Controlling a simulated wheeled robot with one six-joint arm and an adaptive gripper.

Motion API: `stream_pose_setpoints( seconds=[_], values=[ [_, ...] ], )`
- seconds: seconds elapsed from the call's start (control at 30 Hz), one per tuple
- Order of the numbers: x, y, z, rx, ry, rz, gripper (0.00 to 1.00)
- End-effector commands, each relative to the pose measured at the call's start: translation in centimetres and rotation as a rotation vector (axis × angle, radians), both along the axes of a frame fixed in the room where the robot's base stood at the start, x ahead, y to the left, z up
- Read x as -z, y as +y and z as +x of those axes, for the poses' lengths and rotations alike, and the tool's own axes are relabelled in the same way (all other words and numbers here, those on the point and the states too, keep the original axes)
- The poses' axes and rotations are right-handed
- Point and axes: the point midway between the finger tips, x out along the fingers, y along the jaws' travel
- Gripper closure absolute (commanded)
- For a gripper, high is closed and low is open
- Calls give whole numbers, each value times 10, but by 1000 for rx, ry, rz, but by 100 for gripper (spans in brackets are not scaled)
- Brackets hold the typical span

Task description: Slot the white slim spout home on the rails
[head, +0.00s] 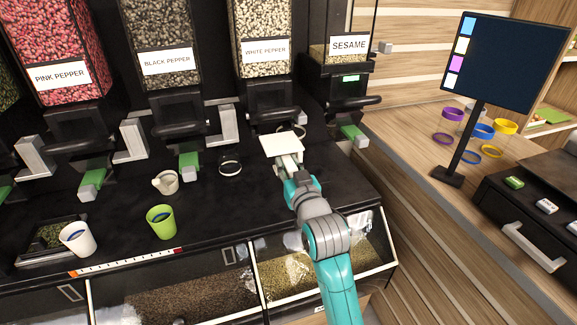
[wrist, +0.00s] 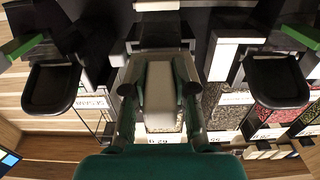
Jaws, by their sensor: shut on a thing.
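The white slim spout (head: 280,144) is in my gripper (head: 288,163), below the white pepper dispenser (head: 268,98). In the head view its broad pale top faces up, in front of the dispenser's black lower housing. In the wrist view the pale spout (wrist: 160,88) lies lengthwise between the two dark fingers, which are shut on it. The rails are not clearly visible in the head view; a dark housing (wrist: 158,35) lies beyond the spout in the wrist view. I cannot tell whether the spout touches the rails.
Green-tipped spouts sit under the black pepper (head: 188,166) and sesame (head: 352,131) dispensers. On the dark counter stand a small white jug (head: 166,183), a ring (head: 230,164), a green cup (head: 161,222) and a white cup (head: 77,239). A monitor (head: 505,62) stands right.

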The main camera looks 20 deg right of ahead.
Motion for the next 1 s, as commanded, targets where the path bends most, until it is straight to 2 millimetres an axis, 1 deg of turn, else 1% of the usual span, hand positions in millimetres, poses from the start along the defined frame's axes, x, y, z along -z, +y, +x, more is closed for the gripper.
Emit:
stream_pose_setpoints(
  seconds=[1.0],
  values=[
    [-1,0,5,0,-2,0,100]
  ],
)
